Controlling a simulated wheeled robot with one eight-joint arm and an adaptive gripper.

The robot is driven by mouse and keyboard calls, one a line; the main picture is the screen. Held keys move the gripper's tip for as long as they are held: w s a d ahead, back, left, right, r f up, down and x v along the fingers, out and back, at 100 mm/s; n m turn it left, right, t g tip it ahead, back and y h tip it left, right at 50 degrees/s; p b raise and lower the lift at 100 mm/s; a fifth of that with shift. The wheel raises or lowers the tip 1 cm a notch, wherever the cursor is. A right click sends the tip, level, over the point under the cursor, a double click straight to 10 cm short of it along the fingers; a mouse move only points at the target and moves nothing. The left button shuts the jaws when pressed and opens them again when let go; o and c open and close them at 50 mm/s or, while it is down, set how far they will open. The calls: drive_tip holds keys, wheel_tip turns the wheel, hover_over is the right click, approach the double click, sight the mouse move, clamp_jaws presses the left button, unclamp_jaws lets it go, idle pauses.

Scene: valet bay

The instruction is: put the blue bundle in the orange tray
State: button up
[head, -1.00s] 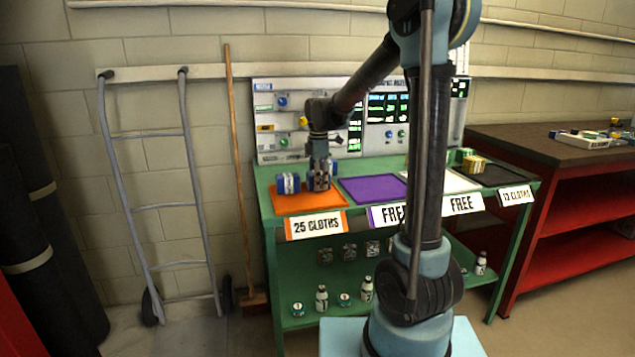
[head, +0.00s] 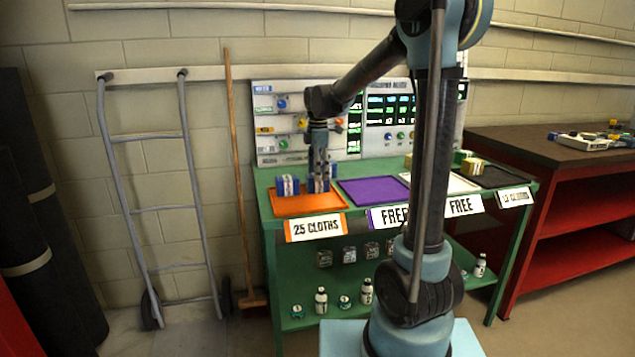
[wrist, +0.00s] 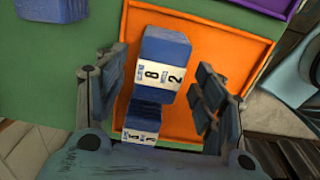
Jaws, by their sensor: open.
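A blue bundle (head: 318,185) with a white label band sits in the orange tray (head: 308,204), under my gripper. In the wrist view this bundle (wrist: 165,50) shows an "8" and "2" on its label and lies between and beyond my spread fingers. A second blue bundle (head: 288,186) stands beside it on the left in the tray; it shows lower in the wrist view (wrist: 142,118). My gripper (head: 319,170) is open and points down just above the first bundle, holding nothing. The tray's orange floor (wrist: 225,50) is bare toward the front and right.
Another blue object (wrist: 50,8) rests on the green bench top, outside the orange tray. A purple tray (head: 373,190) is to the right, then a white tray (head: 452,184) and a dark tray (head: 500,177). A control panel (head: 300,125) rises behind the bench.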

wheel_tip(320, 180, up, 7)
drive_tip(key=shift+r, duration=0.25)
drive_tip(key=shift+s+d, duration=0.25)
drive_tip(key=shift+d, duration=0.05)
drive_tip(key=s+d+f+m+t, duration=0.1)
drive_tip(key=s+d+f+m, duration=0.2)
drive_tip(key=s+d+m, duration=0.5)
drive_tip(key=s+d+f+m, duration=0.3)
drive_tip(key=s+d, duration=0.4)
drive_tip(key=s, duration=0.2)
drive_tip(key=s+d+f+m, duration=0.2)
drive_tip(key=s+f+m, duration=0.3)
drive_tip(key=s+f, duration=0.1)
drive_tip(key=s+d+f+m+t, duration=0.1)
drive_tip(key=s+d+f+m, duration=0.2)
drive_tip(key=s+f+m, duration=0.2)
drive_tip(key=s+f, duration=0.2)
drive_tip(key=s, duration=0.1)
drive_tip(key=shift+s+d+f, duration=0.15)
drive_tip(key=shift+d+f, duration=0.15)
